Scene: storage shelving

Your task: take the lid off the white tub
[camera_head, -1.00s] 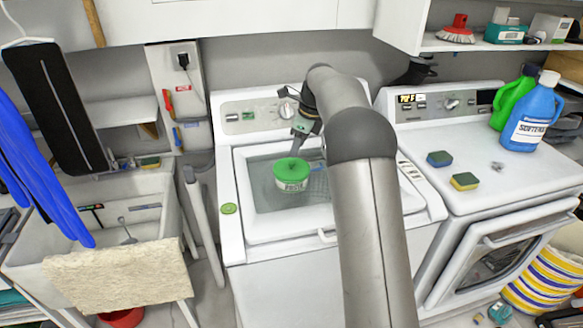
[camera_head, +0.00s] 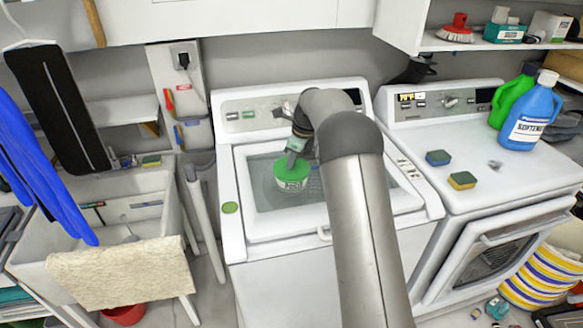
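The white tub (camera_head: 291,185) stands upright on the glass top of the left washing machine (camera_head: 262,195). Its green lid (camera_head: 284,169) covers its top. My gripper (camera_head: 291,163) is over the lid, at its back right part, pointing down. The fingers are small and partly merge with the lid and wrist, so I cannot tell whether they are open, shut or touching the lid. My arm comes in from the bottom right and hides the right part of the washer top.
A round green disc (camera_head: 230,208) lies on the washer's left edge. On the right machine are two sponges (camera_head: 462,181), a blue softener bottle (camera_head: 531,115) and a green bottle (camera_head: 511,98). A sink with a beige towel (camera_head: 122,277) is at left. The washer's front top is clear.

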